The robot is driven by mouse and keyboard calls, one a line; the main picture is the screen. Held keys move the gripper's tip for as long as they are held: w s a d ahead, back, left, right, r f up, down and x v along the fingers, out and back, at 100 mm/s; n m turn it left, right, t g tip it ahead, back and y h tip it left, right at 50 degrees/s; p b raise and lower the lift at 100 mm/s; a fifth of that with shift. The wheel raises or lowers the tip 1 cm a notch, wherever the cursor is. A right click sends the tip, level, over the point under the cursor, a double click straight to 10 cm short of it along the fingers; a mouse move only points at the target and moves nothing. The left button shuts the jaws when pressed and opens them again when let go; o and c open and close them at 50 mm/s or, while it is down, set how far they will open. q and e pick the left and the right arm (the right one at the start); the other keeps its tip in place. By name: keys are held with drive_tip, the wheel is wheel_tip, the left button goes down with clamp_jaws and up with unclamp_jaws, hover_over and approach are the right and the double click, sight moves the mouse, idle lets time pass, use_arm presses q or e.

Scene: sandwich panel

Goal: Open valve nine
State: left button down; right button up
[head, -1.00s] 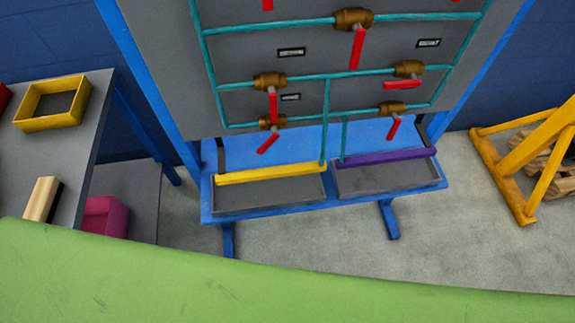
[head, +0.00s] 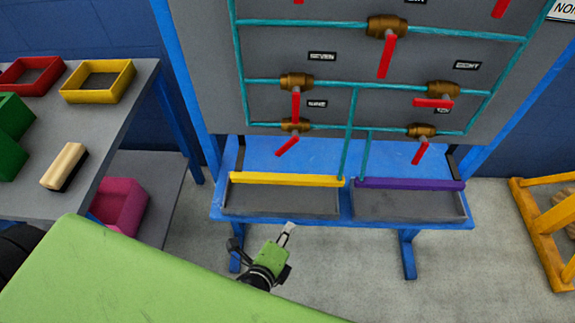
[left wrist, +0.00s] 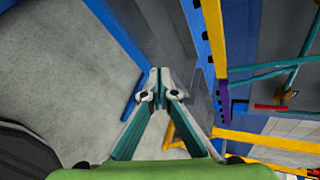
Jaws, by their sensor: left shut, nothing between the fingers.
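The small "NINE" label (head: 317,104) is on the grey panel in the head view. Just below and left of it is the bottom-left brass valve (head: 295,125) on a teal pipe. Its red handle (head: 287,146) slants down to the left. My left gripper (head: 288,229) is in front of and below the panel, near the blue stand's front edge, well apart from the valve. In the left wrist view its fingers (left wrist: 159,75) meet at the tips, empty. My right gripper is not in view.
Other brass valves with red handles surround it, such as the one by "SEVEN" (head: 297,82). Under the panel, a yellow bar (head: 287,180) and a purple bar (head: 408,183) edge grey trays. A table (head: 135,130) with bins stands left, a yellow frame (head: 535,230) right.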

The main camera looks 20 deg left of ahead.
sight(287, 144)
use_arm(q)
wheel_tip(287, 144, up, 14)
drive_tip(key=w+m+t, duration=0.2)
drive_tip(key=m+t, duration=0.1)
drive_tip(key=w+a+r+p, duration=0.1)
drive_tip(key=w+a, duration=0.3)
drive_tip(key=w, duration=0.5)
drive_tip(key=shift+y+p, duration=0.3)
drive_tip(key=shift+p, duration=0.6)
drive_tip(key=shift+a+r, duration=0.1)
